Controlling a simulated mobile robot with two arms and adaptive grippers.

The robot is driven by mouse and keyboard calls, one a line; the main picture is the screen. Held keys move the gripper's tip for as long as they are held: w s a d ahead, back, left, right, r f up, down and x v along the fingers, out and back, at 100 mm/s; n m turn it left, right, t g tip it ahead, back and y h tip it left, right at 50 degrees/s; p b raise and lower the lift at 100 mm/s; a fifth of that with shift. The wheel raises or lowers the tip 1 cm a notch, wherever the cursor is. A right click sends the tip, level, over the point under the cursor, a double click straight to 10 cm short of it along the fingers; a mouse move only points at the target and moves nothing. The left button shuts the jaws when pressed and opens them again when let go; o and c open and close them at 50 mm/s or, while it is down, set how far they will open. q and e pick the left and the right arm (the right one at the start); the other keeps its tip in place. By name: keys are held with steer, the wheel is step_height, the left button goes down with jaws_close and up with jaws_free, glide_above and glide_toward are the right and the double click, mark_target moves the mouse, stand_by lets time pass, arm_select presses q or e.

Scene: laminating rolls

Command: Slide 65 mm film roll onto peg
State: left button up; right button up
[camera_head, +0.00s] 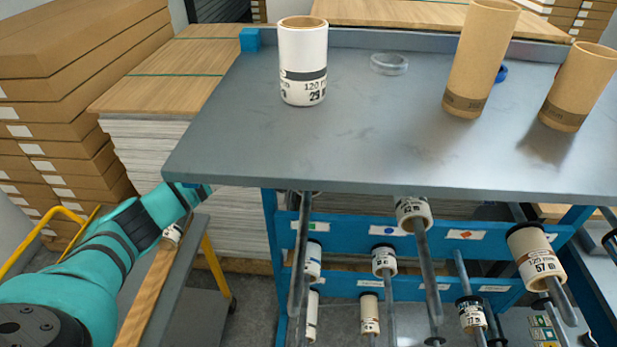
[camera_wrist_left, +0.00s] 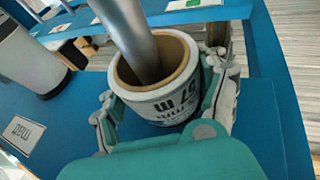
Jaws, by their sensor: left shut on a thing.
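In the left wrist view my left gripper (camera_wrist_left: 168,98) is shut on a white film roll (camera_wrist_left: 172,108) with a brown core, one finger on each side. A grey metal peg (camera_wrist_left: 136,38) runs into the roll's open bore, so the roll appears to be around the peg. The peg's free end is outside the picture. The roll's far end is close to a blue panel (camera_wrist_left: 60,98); whether it touches is hidden. Its printed width cannot be read surely. In the head view my left arm goes behind the tabletop's left edge, which hides the gripper and held roll. My right gripper is not in view.
The grey tabletop (camera_head: 220,130) carries a white roll (camera_head: 303,65), a clear ring (camera_head: 389,64) and brown tubes (camera_head: 480,60). Below, blue rails (camera_head: 340,238) hold several pegs and rolls. Beside the held roll stands a white roll (camera_wrist_left: 28,60).

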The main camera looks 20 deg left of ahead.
arm_select(q)
steer(key=o, duration=1.3)
